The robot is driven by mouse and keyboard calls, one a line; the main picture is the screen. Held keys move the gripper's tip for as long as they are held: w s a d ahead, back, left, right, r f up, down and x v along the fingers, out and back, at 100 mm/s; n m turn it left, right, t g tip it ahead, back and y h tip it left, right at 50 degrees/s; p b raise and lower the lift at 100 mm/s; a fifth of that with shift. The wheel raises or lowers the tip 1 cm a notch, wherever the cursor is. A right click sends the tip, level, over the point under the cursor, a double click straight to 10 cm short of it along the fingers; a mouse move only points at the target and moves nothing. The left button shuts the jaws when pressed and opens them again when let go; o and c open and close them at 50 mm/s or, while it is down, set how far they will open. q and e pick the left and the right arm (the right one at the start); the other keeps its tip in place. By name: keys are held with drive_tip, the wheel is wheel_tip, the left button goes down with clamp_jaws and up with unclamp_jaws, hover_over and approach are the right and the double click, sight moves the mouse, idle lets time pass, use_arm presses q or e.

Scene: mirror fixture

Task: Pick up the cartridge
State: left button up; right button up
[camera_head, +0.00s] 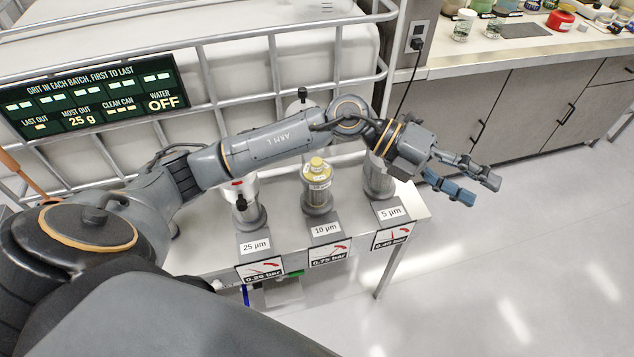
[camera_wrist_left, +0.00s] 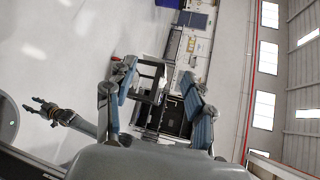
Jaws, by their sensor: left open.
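A yellow cartridge (camera_head: 316,192) with a lighter knob on top stands upright in the middle holder, behind the 10 µm label, in the head view. Its own label is small. My left gripper (camera_head: 483,190) is open and empty, out past the right end of the bench and apart from the cartridge. Its two blue-padded fingers also show spread in the left wrist view (camera_wrist_left: 159,78), with nothing between them. My right gripper (camera_wrist_left: 36,105) shows small at the left of the wrist view, its fingers apart and empty.
Grey holders stand on either side of the cartridge, at the 25 µm label (camera_head: 255,245) and 5 µm label (camera_head: 391,212). A rail frame (camera_head: 235,106) stands behind. Floor at right is clear.

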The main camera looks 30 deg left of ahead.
use_arm(q)
drive_tip(key=w+a+f+m+g+y, duration=0.1)
drive_tip(key=w+a+f+y, duration=0.2)
drive_tip(key=a+f+y, duration=0.5)
drive_tip(key=n+y+p, duration=0.2)
drive_tip(key=n+y, duration=0.1)
drive_tip(key=y, duration=0.4)
hover_over(317, 160)
drive_tip(key=shift+g, duration=0.4)
drive_tip(key=f, duration=0.5)
drive_tip(key=shift+s+d, duration=0.2)
drive_tip(key=shift+s, duration=0.05)
drive_tip(key=shift+f+p, duration=0.6)
drive_tip(key=f, duration=0.2)
drive_tip(key=f+p, duration=0.1)
drive_tip(key=shift+w+a+f, duration=0.15)
drive_tip(key=shift+a+f, duration=0.05)
drive_tip(key=shift+f, duration=0.45)
clamp_jaws()
